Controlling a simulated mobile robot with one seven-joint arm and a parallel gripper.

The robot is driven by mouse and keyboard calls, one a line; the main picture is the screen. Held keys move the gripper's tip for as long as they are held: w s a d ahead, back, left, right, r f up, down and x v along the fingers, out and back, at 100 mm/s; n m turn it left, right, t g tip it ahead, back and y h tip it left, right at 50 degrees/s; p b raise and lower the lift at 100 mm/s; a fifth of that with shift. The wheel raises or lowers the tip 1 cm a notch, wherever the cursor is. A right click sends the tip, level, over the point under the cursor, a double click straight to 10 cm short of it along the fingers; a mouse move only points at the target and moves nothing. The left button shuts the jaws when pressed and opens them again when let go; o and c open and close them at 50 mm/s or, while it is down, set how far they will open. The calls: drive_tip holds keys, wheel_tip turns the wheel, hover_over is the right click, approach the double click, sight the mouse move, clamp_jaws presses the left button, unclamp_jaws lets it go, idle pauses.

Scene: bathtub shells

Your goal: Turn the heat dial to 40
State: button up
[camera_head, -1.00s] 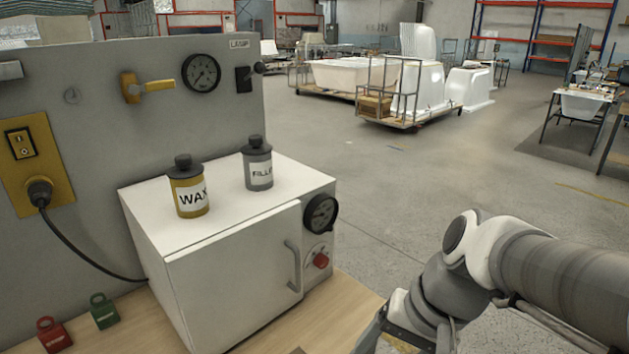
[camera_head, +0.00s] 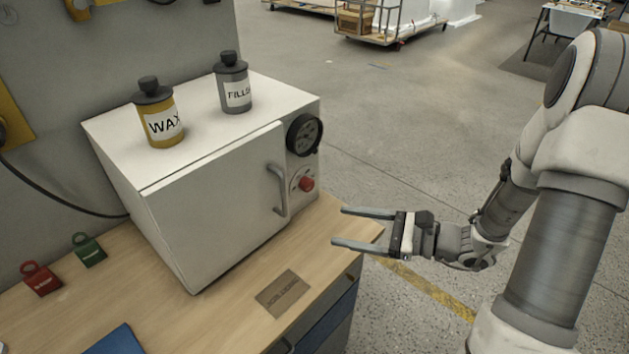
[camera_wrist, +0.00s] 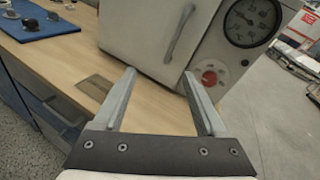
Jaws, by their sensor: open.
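A white oven-like box (camera_head: 215,215) stands on the wooden bench with its door shut. On its front panel, right of the door handle, is a round black dial with pale markings (camera_head: 304,134); below it is a red knob (camera_head: 306,184). The wrist view also shows the black dial (camera_wrist: 252,22) at upper right and the red knob (camera_wrist: 209,77) beyond the right finger. The markings are too small to read surely. My gripper (camera_head: 338,226) is open and empty, to the right of and below the red knob, apart from the panel. It also shows in the wrist view (camera_wrist: 158,74).
A WAX bottle (camera_head: 160,117) and a grey filler bottle (camera_head: 234,84) stand on the box. Red (camera_head: 40,280) and green (camera_head: 89,249) tagged pieces sit on the bench at left. A flat plate (camera_head: 282,293) lies before the box.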

drive_tip(key=w+d+f+m+t+h, duration=0.2)
drive_tip(key=w+d+f+m+t, duration=0.25)
drive_tip(key=d+m+t, duration=0.2)
drive_tip(key=p, duration=0.1)
approach(311, 187)
drive_tip(key=shift+m, duration=0.35)
drive_tip(key=x, duration=0.8)
drive_tip(key=shift+w+a, duration=0.2)
clamp_jaws()
